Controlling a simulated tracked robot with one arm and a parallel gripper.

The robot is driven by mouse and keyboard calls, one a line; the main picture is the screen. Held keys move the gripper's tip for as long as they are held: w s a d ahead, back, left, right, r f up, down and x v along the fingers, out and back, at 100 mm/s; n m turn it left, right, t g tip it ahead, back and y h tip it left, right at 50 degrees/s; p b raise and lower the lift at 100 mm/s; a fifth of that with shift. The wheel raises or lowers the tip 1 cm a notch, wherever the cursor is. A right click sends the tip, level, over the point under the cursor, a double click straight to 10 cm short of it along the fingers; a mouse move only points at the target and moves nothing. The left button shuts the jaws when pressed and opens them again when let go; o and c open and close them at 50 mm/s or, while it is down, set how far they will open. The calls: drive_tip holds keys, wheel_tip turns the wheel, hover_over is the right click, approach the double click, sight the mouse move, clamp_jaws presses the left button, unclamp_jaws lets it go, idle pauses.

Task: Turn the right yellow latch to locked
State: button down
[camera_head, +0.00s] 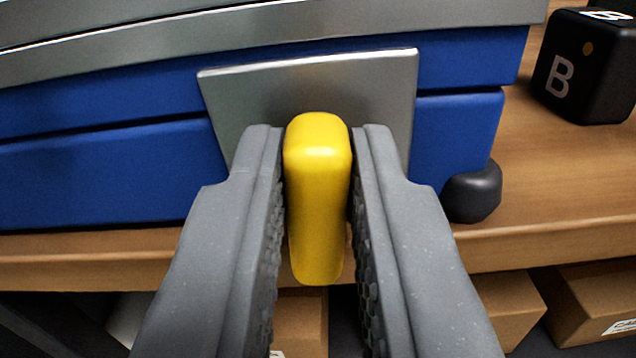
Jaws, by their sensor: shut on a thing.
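The yellow latch (317,200) stands upright in the middle of the view, in front of a silver metal plate (340,90) on the front of a blue case (110,170). My gripper (318,150) has its two grey fingers on either side of the latch and is shut on it. The latch's long side runs up and down in the picture. The fingers hide the lower corners of the plate. I cannot tell from this view whether this is the right latch, as no other latch shows.
The case rests on a wooden shelf (560,190) by a dark rubber foot (472,192). A black cube marked B (585,70) stands on the shelf at the upper right. Cardboard boxes (590,310) lie below the shelf edge. The shelf right of the foot is clear.

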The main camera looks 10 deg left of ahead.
drive_tip(key=shift+d+r+m+p, duration=0.2)
drive_tip(key=shift+m+p, duration=0.85)
drive_tip(key=shift+p, duration=1.35)
drive_tip(key=shift+d+r+m+p, duration=0.15)
drive_tip(key=shift+m+p, duration=0.9)
drive_tip(key=shift+p, duration=1.3)
drive_tip(key=m+p, duration=0.2)
drive_tip(key=p, duration=0.1)
drive_tip(key=m+p, duration=0.2)
drive_tip(key=p, duration=0.2)
drive_tip(key=shift+d+f, duration=0.2)
drive_tip(key=shift+d+f+m+p, duration=0.1)
drive_tip(key=shift+f+m+p, duration=0.1)
drive_tip(key=shift+m+p, duration=1)
drive_tip(key=shift+d+f+m+p, duration=0.1)
drive_tip(key=shift+f+m+p, duration=0.35)
drive_tip(key=shift+m, duration=1.3)
drive_tip(key=shift+d+m+p, duration=0.1)
drive_tip(key=shift+m+p, duration=0.95)
drive_tip(key=shift+m, duration=0.4)
drive_tip(key=c, duration=1.4)
unclamp_jaws()
drive_tip(key=shift+f, duration=0.15)
drive_tip(key=shift+a, duration=0.15)
